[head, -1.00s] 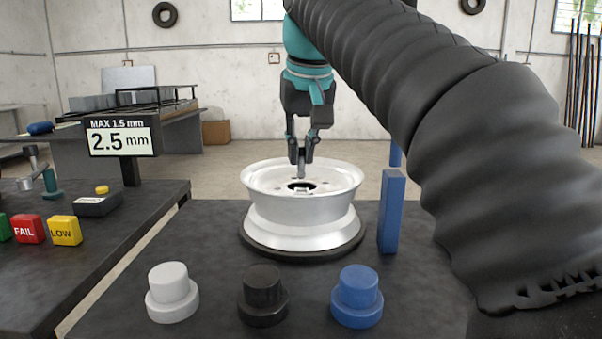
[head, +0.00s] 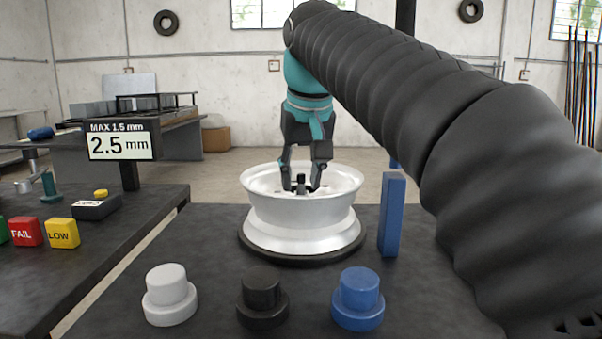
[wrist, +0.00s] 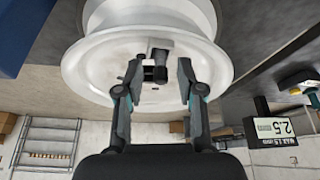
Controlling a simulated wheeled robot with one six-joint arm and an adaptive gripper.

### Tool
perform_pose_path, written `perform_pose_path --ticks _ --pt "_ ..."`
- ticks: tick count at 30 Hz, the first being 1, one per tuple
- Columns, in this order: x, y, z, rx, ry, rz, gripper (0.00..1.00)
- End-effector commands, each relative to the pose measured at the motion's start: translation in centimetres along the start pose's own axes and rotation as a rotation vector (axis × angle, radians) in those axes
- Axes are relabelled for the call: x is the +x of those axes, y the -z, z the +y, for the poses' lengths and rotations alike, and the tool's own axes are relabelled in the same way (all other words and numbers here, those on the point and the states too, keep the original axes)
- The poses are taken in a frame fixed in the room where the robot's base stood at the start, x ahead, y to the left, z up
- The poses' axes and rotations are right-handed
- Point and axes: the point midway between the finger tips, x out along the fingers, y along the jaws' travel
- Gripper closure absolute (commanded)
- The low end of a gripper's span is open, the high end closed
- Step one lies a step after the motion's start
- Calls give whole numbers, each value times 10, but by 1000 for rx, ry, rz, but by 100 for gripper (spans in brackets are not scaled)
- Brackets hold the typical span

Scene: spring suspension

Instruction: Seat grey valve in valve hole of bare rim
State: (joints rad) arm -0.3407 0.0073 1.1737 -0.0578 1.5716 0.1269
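The bare rim (head: 303,210) is a silver wheel rim lying flat on a dark round base on the bench. It fills the upper middle of the wrist view (wrist: 90,62). A small dark grey valve (head: 301,182) stands in the rim's middle area, and it also shows in the wrist view (wrist: 155,73). Its lower end is hidden, so I cannot tell how deep it sits. My gripper (head: 301,189) points down into the rim with its fingers apart on either side of the valve. In the wrist view the left finger looks closer to the valve than the right one.
A blue upright block (head: 391,215) stands right of the rim. White (head: 169,295), black (head: 262,302) and blue (head: 357,298) stepped knobs stand in front. A "2.5 mm" display (head: 121,141) and coloured buttons (head: 63,234) are on the left bench.

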Motion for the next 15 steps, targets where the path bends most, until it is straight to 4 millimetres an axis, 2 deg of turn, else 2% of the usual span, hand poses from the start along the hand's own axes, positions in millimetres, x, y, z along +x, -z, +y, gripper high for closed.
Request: perform_pose_path --ticks 4,7,15 --pt "-6 0 0 0 0 1 62" --pt "-18 1 0 0 1 3 62" --pt "-69 1 0 0 1 3 62"
